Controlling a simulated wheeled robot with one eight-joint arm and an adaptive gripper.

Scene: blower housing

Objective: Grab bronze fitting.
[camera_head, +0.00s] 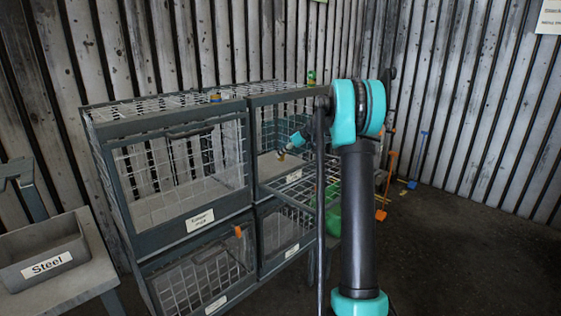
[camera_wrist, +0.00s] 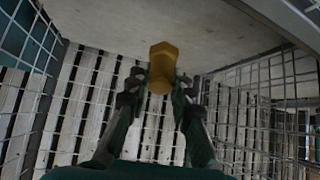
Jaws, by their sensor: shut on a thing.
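The bronze fitting (camera_wrist: 163,62) has a hexagonal head and shows at the upper middle of the wrist view. My gripper (camera_wrist: 160,88) is shut on it, one dark finger on each side. The head of the fitting sticks out past the fingertips. In the head view my gripper (camera_head: 284,153) is small and reaches into the upper right cage compartment. The fitting is too small there to make out clearly. I cannot tell whether it touches the compartment's pale floor panel (camera_wrist: 215,25).
The wire cage rack (camera_head: 125,180) has several compartments, and mesh walls surround my gripper. A grey bin labelled Steel (camera_head: 45,250) stands on a bench at left. Dark floor (camera_head: 460,250) is clear at right.

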